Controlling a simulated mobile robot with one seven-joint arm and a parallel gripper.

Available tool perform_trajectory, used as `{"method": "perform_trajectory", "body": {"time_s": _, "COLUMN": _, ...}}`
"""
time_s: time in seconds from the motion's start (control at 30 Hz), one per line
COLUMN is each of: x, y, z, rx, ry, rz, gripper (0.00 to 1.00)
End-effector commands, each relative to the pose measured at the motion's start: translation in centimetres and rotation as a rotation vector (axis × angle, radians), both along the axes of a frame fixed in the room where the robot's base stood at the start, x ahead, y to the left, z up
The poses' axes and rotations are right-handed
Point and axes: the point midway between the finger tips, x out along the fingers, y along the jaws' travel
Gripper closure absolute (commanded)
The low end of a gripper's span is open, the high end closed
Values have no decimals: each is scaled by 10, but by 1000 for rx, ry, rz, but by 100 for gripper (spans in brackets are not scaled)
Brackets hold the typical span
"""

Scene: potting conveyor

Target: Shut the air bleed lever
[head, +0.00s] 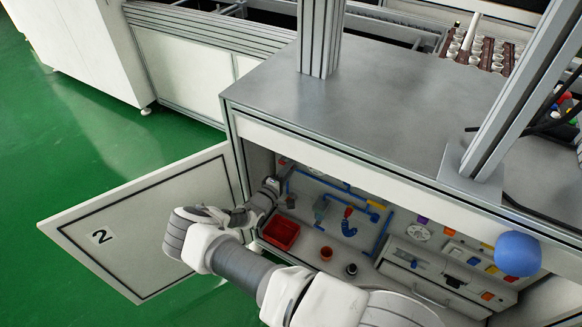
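My gripper (271,187) is inside the open cabinet at its left side, small and partly hidden by my own arm. I cannot tell whether its fingers are open or shut, or whether they touch anything. Blue pipework (383,232) runs along the cabinet's back, to the right of my gripper. A small orange-brown part (291,201) sits close to the right of the gripper. A grey fitting (320,207) and a red curved part (347,213) sit farther right. I cannot tell which of these is the air bleed lever, or its position.
The cabinet door (135,225), marked 2, stands open at left. A blue ball (517,253) is at the right. The grey top (380,90) overhangs the cabinet.

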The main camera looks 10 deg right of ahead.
Motion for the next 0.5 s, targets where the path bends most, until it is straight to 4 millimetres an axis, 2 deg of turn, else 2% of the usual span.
{"method": "perform_trajectory", "body": {"time_s": 0.33, "x": 0, "y": 1, "z": 1, "rx": -2, "ry": 1, "rz": 1, "gripper": 51}}
{"method": "perform_trajectory", "body": {"time_s": 0.5, "x": -12, "y": 14, "z": 2, "rx": -1, "ry": 1, "rz": 3, "gripper": 51}}
